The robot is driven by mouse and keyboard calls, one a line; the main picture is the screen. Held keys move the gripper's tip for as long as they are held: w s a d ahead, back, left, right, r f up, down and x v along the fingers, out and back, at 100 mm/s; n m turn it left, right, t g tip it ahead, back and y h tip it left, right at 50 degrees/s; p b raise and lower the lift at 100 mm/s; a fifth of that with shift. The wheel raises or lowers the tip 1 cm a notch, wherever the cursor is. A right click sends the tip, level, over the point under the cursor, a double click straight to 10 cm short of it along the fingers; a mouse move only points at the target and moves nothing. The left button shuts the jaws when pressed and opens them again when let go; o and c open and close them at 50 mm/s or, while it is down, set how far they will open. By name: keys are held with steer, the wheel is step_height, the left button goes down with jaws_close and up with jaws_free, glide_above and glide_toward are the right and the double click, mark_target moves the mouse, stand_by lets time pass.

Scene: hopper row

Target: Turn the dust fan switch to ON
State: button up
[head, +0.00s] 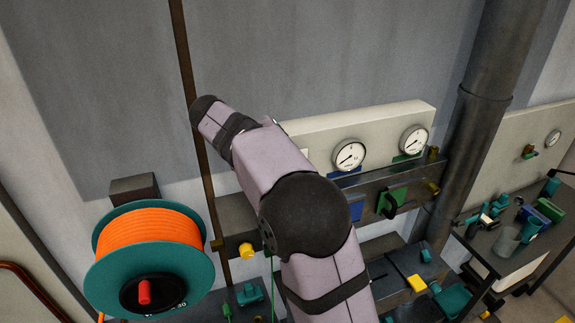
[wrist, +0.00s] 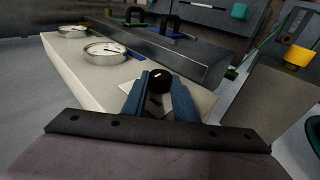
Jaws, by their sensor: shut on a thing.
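A black rotary knob (wrist: 160,80) stands on the end of a cream panel (wrist: 75,75), over a pale label plate (wrist: 130,88), in the wrist view. I cannot read the plate, so the switch's position is unclear. My gripper (wrist: 160,88) has blue fingers, one on each side of the knob, shut on it. In the head view the cream panel (head: 425,112) is on the wall; my arm covers the knob and gripper there.
Two round gauges (head: 349,153) (head: 413,139) are beside the knob on the panel. Below runs a grey metal box (head: 370,184) with black handles. An orange hose reel (head: 150,245) stands left, a dark pipe (head: 490,95) right. A cluttered bench (head: 500,262) is far right.

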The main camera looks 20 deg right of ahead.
steer(key=shift+d+y+p, duration=0.1)
steer(key=shift+y+p, duration=0.4)
steer(key=shift+y, duration=0.1)
steer(key=shift+r+p, duration=0.1)
steer(key=shift+p, duration=0.2)
steer(key=shift+d+y, duration=0.2)
steer(key=shift+y, duration=0.5)
steer(key=shift+d+y, duration=0.1)
steer(key=shift+y, duration=0.9)
steer(key=shift+d+m+y, duration=0.15)
steer(key=shift+y, duration=0.7)
steer(key=shift+d+m+y, duration=0.15)
steer(key=shift+y, duration=0.7)
steer(key=o, duration=1.1)
steer(key=shift+r, duration=0.1)
